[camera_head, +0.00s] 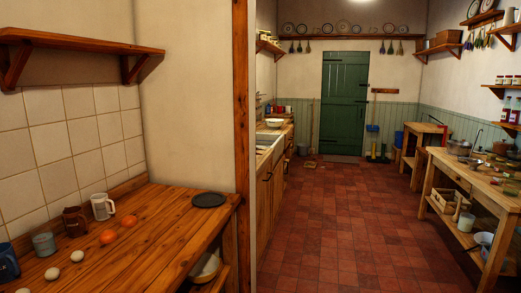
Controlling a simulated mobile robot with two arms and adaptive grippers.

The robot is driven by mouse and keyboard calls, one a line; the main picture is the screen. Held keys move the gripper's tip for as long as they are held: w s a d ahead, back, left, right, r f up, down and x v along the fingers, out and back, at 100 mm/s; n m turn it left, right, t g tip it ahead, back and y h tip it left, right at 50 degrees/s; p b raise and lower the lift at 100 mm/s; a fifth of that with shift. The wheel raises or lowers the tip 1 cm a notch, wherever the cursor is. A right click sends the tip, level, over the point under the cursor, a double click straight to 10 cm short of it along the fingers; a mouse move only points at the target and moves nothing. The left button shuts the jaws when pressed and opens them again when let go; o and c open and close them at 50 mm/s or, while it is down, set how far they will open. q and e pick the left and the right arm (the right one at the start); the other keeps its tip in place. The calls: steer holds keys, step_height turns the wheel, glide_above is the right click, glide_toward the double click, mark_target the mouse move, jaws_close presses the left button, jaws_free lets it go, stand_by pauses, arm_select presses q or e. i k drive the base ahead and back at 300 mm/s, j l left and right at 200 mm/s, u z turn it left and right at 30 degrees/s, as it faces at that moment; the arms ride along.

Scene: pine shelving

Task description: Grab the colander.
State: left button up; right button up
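I cannot pick out a colander for certain. A grey metal bowl-like vessel (459,147) stands at the back of the wooden table on the right; it is too small to tell whether it has holes. A white bowl (275,122) sits on the far counter by the sink. Another pale bowl (206,267) is partly hidden on the shelf under the near left worktop. Neither of my grippers shows in this view.
The near left worktop (165,226) holds a dark round plate (208,200), two orange round items (108,236), pale eggs (52,273) and mugs. A wooden post (241,120) stands beside it. The red tiled floor (335,225) is clear toward the green door (344,103).

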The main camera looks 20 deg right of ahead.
mark_target(275, 124)
steer(key=i+l+z, duration=0.25)
steer(key=i+l, duration=2.1)
steer(key=i+j, duration=0.05)
